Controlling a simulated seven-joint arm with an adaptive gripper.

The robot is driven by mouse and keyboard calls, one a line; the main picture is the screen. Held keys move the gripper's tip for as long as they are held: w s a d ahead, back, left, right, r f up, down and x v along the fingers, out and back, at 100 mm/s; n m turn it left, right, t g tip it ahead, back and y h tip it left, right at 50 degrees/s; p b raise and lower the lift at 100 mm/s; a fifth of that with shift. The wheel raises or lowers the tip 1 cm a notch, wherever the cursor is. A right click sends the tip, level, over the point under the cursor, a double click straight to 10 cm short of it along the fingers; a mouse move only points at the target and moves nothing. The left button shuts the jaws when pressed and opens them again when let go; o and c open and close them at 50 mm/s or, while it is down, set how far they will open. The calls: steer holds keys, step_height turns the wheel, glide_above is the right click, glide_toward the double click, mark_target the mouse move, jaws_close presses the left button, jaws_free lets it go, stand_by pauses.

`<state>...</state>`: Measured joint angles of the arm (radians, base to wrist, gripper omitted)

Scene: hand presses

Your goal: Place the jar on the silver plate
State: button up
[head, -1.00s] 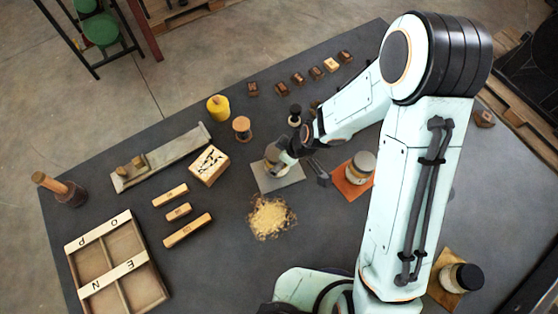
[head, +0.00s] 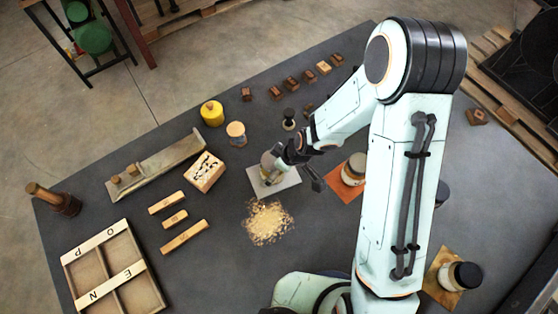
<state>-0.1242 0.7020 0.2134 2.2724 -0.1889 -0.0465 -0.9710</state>
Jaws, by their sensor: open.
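The silver plate (head: 287,184) lies flat near the middle of the dark table. A small jar (head: 267,160) with a greyish top stands over this plate, partly hidden by my gripper. It seems to rest on the plate, but its base is hard to make out. My gripper (head: 290,172) is open at the jar, with one dark finger out to the right of the plate. Whether the fingers touch the jar cannot be told. Another pale-lidded jar (head: 355,164) stands on an orange plate (head: 345,185) to the right, and a dark-lidded jar (head: 465,275) on a gold plate (head: 441,276) at lower right.
A crumbly tan pile (head: 268,223) lies just below the silver plate. A stamp block (head: 204,171), wooden bars (head: 184,237) and a divided tray (head: 112,270) are to the left. A yellow pot (head: 212,114) and spool (head: 236,133) stand behind. My arm covers the right side.

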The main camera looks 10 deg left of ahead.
steer(key=v, duration=1.1)
steer(key=s+d+r+m+h, duration=0.1)
steer(key=s+d+r+m, duration=0.4)
steer(key=s+m, duration=0.1)
steer(key=s+d+r+m+g+h, duration=0.1)
steer(key=s+d+r+m+h, duration=0.1)
steer(key=s+d+r+m, duration=0.4)
steer(key=s+m, duration=0.1)
steer(key=s, duration=0.2)
steer(key=shift+r+g+h, duration=0.2)
steer(key=shift+g+h, duration=0.1)
